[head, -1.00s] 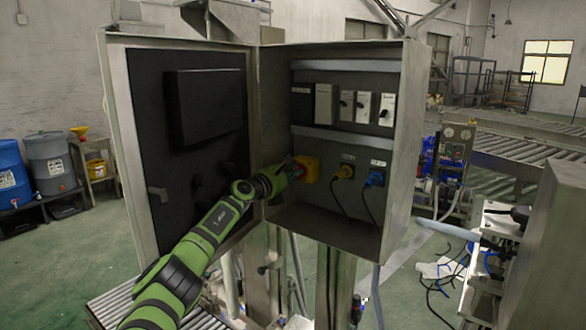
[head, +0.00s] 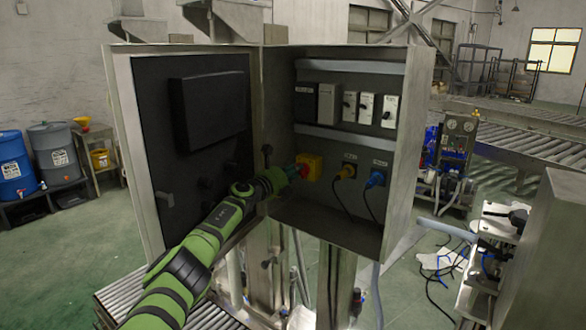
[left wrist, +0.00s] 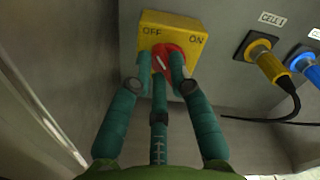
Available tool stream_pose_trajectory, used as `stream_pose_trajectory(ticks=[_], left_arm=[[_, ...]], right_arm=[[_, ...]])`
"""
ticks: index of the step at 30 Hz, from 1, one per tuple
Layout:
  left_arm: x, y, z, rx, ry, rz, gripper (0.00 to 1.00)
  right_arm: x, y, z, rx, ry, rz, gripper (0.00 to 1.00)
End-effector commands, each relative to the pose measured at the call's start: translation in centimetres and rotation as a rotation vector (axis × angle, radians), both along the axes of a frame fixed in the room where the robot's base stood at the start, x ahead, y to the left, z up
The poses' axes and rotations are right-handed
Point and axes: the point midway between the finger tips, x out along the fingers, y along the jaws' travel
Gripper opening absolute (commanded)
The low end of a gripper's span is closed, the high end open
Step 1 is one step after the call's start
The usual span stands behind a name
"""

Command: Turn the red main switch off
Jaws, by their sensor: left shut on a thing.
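The main switch is a yellow box (head: 314,160) on the back panel of the open cabinet. In the left wrist view its yellow plate (left wrist: 178,22) reads OFF at the left and ON at the right. Its red knob (left wrist: 168,52) carries a short white mark that slants up to the left, towards the OFF side. My left gripper (left wrist: 161,66) is shut on the red knob, with a finger on each side; it also shows in the head view (head: 296,171). The fingers hide part of the knob. My right gripper is in neither view.
The cabinet's open door (head: 150,200) stands left of my left arm. A yellow plug (head: 346,171) and a blue plug (head: 375,179) with hanging cables sit right of the switch. White breakers (head: 366,107) are above.

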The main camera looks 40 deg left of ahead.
Motion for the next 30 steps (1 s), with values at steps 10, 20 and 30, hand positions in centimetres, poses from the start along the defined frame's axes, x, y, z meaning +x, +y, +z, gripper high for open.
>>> stream_pose_trajectory(ticks=[10,20,30], left_arm=[[0.12,-0.22,-0.14,-0.124,-0.013,-0.006,0.0],[0.13,-0.29,-0.21,-0.142,-0.015,-0.008,0.0],[0.12,-0.27,-0.2,-0.141,-0.015,-0.007,0.44]], right_arm=[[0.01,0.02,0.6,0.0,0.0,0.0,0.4],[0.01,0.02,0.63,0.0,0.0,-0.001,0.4],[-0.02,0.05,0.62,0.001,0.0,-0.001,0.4]])
